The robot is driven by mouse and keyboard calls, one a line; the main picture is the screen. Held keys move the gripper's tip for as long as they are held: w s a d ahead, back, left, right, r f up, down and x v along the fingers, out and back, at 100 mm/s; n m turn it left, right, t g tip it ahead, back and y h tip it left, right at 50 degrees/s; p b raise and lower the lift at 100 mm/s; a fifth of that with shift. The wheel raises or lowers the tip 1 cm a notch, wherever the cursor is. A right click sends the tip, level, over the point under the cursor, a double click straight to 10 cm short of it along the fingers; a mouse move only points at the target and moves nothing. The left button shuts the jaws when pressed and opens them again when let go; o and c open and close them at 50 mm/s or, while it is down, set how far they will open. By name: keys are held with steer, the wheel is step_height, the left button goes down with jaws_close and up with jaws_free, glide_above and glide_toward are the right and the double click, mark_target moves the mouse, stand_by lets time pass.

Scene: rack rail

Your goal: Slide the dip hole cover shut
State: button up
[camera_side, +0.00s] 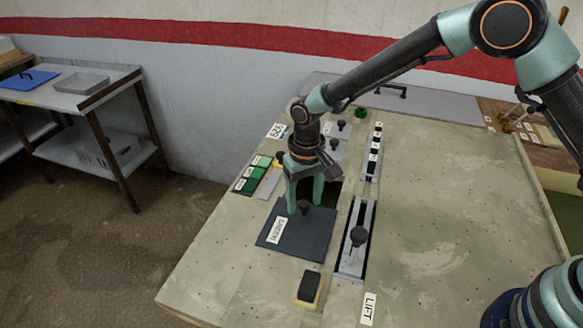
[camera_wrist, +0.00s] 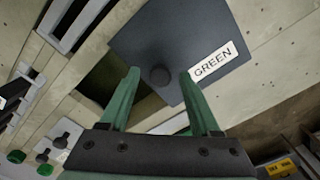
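The dip hole cover is a flat dark grey plate (camera_side: 291,240) with a round black knob (camera_side: 303,207) and a white "GREEN" label. In the wrist view the plate (camera_wrist: 185,30) fills the upper middle. The dark dip hole (camera_side: 331,195) is partly uncovered beyond the plate's far edge; in the wrist view the hole (camera_wrist: 103,82) lies behind and left of my fingers. My gripper (camera_side: 305,207) points down over the cover, its green fingers open. In the wrist view the knob (camera_wrist: 160,75) shows between the fingertips (camera_wrist: 160,74), with a gap on each side. I cannot tell their exact height.
A slotted metal slide with a black knob (camera_side: 358,237) lies right of the cover, above a "LIFT" label (camera_side: 368,308). A black-and-cream block (camera_side: 309,288) sits in front. Green tiles (camera_side: 254,174) lie at left. The worktop's right side (camera_side: 450,220) is clear.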

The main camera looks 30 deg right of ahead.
jaws_close()
steer(key=shift+d+r, duration=0.1)
stand_by(1.2)
